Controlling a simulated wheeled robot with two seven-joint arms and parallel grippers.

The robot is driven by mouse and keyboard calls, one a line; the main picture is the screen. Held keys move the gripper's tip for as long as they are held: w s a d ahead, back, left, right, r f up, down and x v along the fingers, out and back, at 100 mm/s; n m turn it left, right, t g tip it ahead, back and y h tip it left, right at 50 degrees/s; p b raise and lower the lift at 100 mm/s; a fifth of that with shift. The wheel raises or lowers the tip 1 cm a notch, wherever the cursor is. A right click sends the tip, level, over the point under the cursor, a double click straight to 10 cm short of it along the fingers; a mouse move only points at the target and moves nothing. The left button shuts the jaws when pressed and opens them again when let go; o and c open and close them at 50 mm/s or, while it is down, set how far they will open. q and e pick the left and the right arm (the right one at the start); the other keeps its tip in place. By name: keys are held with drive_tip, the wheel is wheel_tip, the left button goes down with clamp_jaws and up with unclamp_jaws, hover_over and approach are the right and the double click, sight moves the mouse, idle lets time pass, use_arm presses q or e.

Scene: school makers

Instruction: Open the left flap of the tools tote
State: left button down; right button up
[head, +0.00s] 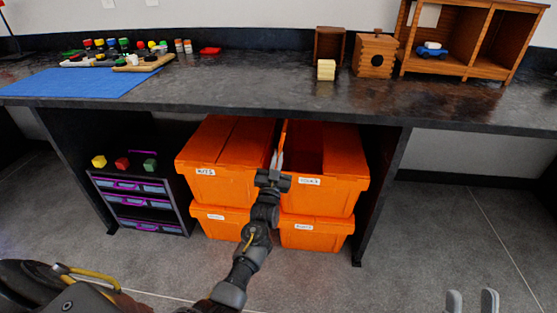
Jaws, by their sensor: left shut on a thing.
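The tools tote (330,196) is the orange upper right tote under the bench, with a small white label on its front. Its left flap (284,133) stands about upright, seen nearly edge-on, and a dark opening shows beside it. The right half of its lid looks closed. My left gripper (278,162) is at the front of the raised flap and shut on it; the exact contact is hard to make out. My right gripper (471,300) is at the lower right edge, open and empty, away from the totes.
A closed orange tote (225,185) labelled KITS stands left of it, with two more totes below. A drawer unit (140,203) is at the left. The bench top (250,88) overhangs the totes closely. The floor at the right is clear.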

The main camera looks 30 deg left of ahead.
use_arm(q)
drive_tip(key=shift+f, duration=0.15)
drive_tip(key=c, duration=1.6)
unclamp_jaws()
drive_tip(key=shift+s, duration=0.1)
